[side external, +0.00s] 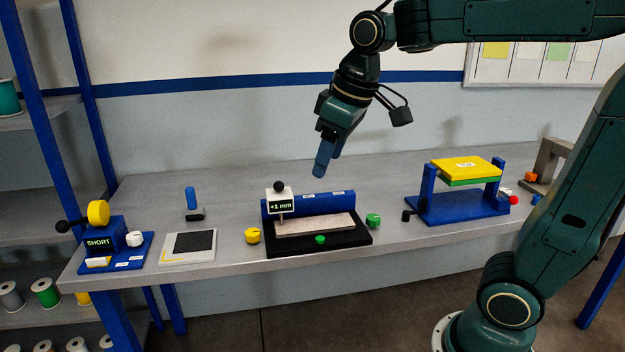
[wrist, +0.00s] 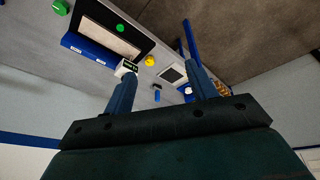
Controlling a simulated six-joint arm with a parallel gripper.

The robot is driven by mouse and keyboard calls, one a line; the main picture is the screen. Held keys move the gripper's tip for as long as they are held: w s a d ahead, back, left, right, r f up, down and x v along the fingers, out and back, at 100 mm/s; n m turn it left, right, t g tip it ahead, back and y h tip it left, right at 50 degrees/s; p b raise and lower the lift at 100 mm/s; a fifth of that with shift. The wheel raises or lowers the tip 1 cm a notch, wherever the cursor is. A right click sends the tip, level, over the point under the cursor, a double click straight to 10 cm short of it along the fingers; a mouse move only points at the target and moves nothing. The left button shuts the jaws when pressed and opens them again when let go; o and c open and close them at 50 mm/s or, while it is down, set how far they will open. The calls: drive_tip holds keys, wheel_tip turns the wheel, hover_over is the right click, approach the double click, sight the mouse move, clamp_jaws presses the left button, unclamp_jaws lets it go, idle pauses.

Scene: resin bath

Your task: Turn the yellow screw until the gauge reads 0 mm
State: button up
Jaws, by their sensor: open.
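The yellow screw (side external: 253,236) stands at the left end of the black fixture on the bench; it also shows in the wrist view (wrist: 150,60). The gauge (side external: 280,199) is a white box with a dark knob on top, and its display reads +1 mm. Its probe comes down at the left part of a pale plate (side external: 318,224). My gripper (side external: 326,170) is open and empty, high above the bench behind the fixture, well apart from the screw. Its two fingers show in the wrist view (wrist: 158,92).
Green screws (side external: 373,220) and (side external: 320,240) sit at the fixture's right end and front. A blue rail (side external: 325,200) runs along its back. A blue stand (side external: 460,208) with a yellow-topped plate is at right. A dark pad (side external: 188,245) and a blue SHORT device (side external: 100,243) are at left.

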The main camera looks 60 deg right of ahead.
drive_tip(key=w+d+n+g, duration=0.1)
drive_tip(key=w, duration=0.7)
drive_tip(key=n+g, duration=0.3)
hover_over(251, 232)
wheel_tip(251, 232, down, 14)
drive_tip(key=shift+w+d+f, duration=0.1)
drive_tip(key=shift+f, duration=0.4)
drive_tip(key=shift+f, duration=0.1)
wheel_tip(251, 232, down, 14)
drive_tip(key=shift+r, duration=0.25)
